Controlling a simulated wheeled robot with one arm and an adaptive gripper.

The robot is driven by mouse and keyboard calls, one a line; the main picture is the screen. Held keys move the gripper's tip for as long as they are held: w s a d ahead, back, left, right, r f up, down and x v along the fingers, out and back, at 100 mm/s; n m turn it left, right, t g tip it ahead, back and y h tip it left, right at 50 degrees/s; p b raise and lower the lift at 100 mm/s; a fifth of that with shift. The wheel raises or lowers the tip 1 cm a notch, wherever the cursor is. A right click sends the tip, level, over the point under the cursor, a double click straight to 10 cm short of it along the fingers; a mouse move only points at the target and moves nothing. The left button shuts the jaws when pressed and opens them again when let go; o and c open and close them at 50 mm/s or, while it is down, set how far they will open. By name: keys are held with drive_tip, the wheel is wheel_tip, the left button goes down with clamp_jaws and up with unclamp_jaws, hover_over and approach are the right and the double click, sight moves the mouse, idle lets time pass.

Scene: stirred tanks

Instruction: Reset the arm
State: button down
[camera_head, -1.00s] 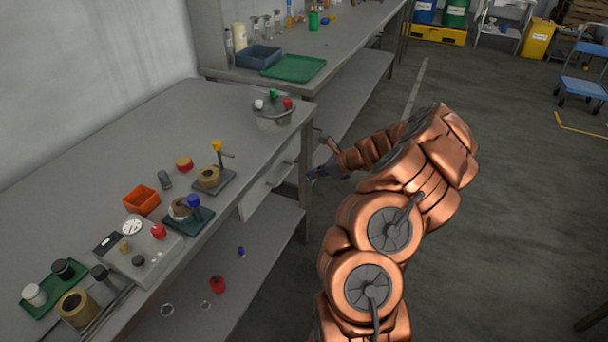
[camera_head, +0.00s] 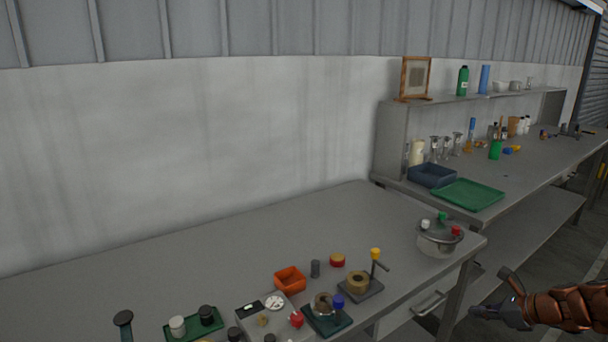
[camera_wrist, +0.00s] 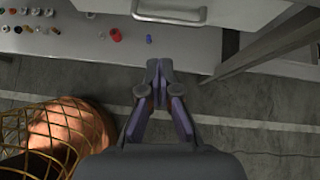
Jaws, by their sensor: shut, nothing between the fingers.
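My gripper (camera_head: 497,312) shows at the lower right in the head view, in front of the bench and apart from it, below the tabletop. In the wrist view my gripper (camera_wrist: 159,70) points toward the bench front with its fingertips together and nothing between them. A drawer handle (camera_wrist: 169,11) lies beyond the fingertips there. My copper-coloured arm (camera_head: 570,305) reaches in from the right edge of the head view. The rest of the arm is out of that view.
The near bench (camera_head: 190,265) holds a lidded pot (camera_head: 438,240), an orange tray (camera_head: 290,280) and stands with coils. A farther bench carries a green tray (camera_head: 468,194) and a blue bin (camera_head: 432,175). Small parts lie on the lower shelf (camera_wrist: 80,42). Floor (camera_wrist: 270,120) below the gripper is clear.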

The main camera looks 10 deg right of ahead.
drive_tip(key=a+r+n+g+y, duration=0.1)
drive_tip(key=a+r+n, duration=0.2)
drive_tip(key=a, duration=0.3)
drive_tip(key=a+r+n+g+p, duration=0.1)
drive_tip(key=a+r+n, duration=0.15)
drive_tip(key=a, duration=0.35)
drive_tip(key=a+r+n+g+y, duration=0.1)
drive_tip(key=a+r+n, duration=0.2)
drive_tip(key=a, duration=0.2)
drive_tip(key=s+a+r+n+g+p, duration=0.1)
drive_tip(key=s+a+r+n+g, duration=0.1)
drive_tip(key=s+a+n, duration=0.3)
drive_tip(key=s+a+r+n+g, duration=0.1)
drive_tip(key=s+a+n, duration=0.2)
drive_tip(key=a, duration=0.4)
drive_tip(key=s+a+r+n+g+h+p, duration=0.1)
drive_tip(key=s+n, duration=0.5)
drive_tip(key=s, duration=0.6)
drive_tip(key=s+a+r+n+g+h+p, duration=0.1)
drive_tip(key=s+n+h, duration=0.5)
drive_tip(key=s, duration=0.6)
drive_tip(key=shift+a+g+p, duration=0.3)
drive_tip(key=shift+a+g, duration=0.4)
drive_tip(key=shift+g, duration=0.4)
